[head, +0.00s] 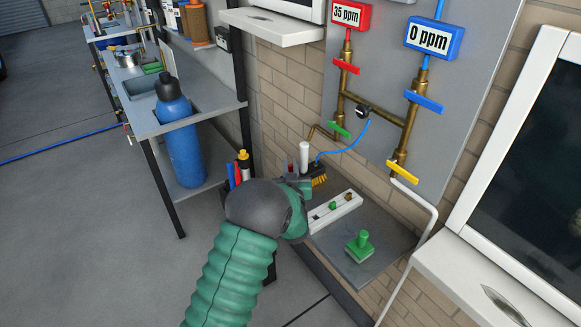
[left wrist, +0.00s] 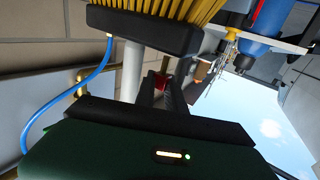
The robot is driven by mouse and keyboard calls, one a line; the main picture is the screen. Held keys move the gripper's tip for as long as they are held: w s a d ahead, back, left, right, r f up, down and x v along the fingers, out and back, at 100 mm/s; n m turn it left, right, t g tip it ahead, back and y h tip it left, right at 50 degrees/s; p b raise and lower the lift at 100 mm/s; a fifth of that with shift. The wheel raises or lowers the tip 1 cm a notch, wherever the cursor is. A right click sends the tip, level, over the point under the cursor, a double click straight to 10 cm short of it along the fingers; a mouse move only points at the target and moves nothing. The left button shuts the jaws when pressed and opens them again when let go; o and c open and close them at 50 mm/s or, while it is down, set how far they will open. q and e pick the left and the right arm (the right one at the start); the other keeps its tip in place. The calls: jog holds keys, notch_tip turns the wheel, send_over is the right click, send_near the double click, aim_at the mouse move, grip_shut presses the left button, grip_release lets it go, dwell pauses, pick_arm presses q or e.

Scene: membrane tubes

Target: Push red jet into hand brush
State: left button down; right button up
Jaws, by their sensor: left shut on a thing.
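My left gripper (head: 306,184) reaches over the low grey shelf, beside the hand brush (head: 319,181) with yellow bristles and a dark body. In the left wrist view the brush (left wrist: 145,32) fills the top, bristles upward, just beyond my fingers (left wrist: 162,92). My right gripper is out of view.
A white block with knobs (head: 335,213) and a green stamp-like piece (head: 359,247) sit on the shelf (head: 375,271). Brass pipes with coloured valves (head: 400,135) are on the wall. A blue cylinder (head: 180,140) stands left.

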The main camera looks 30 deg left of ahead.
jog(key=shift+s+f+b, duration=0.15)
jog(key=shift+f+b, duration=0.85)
jog(key=shift+b, duration=0.05)
dwell(4.3)
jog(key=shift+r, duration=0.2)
